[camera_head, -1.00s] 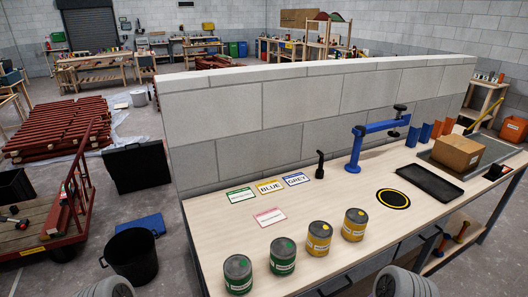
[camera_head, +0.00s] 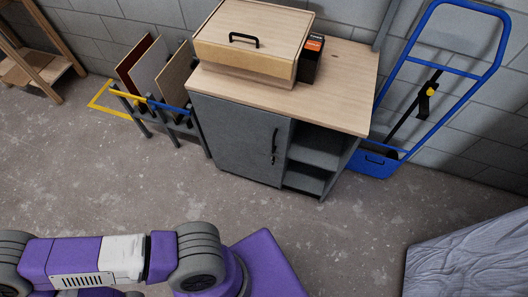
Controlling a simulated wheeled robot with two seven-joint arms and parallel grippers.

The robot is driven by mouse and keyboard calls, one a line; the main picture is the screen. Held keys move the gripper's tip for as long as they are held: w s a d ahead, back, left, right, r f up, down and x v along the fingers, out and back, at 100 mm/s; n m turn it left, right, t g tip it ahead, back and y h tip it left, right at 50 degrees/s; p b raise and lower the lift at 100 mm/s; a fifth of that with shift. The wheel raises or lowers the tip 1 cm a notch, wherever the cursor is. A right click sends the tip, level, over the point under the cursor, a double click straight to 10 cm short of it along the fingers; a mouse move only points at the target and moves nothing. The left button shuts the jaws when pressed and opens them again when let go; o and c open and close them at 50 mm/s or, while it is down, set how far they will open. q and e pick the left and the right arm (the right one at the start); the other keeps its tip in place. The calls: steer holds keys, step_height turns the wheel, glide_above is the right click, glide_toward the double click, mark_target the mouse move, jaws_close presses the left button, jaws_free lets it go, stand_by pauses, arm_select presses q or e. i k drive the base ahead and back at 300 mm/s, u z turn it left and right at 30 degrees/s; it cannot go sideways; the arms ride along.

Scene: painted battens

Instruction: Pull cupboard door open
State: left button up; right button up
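The cupboard (camera_head: 361,90) stands against the back wall, with a pale wooden top and a grey body. Its grey door (camera_head: 238,138) looks shut. A dark upright handle (camera_head: 274,146) is near the door's right edge. To the right of the door are open shelves (camera_head: 312,160). A purple and grey arm of mine crosses the bottom left, well short of the cupboard. Neither of my grippers shows in this view.
A wooden box with a black handle (camera_head: 250,50) and a small dark box (camera_head: 312,60) sit on the cupboard top. A rack of panels (camera_head: 160,85) stands left, a blue hand truck (camera_head: 378,165) right. A grey sheet (camera_head: 468,258) lies lower right. The floor before the door is clear.

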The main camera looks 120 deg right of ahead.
mark_target(242, 140)
steer(key=z, duration=3.8)
steer(key=k, duration=0.5)
steer(key=u, duration=1.7)
steer(key=i, duration=1.4)
steer(key=z, duration=2.1)
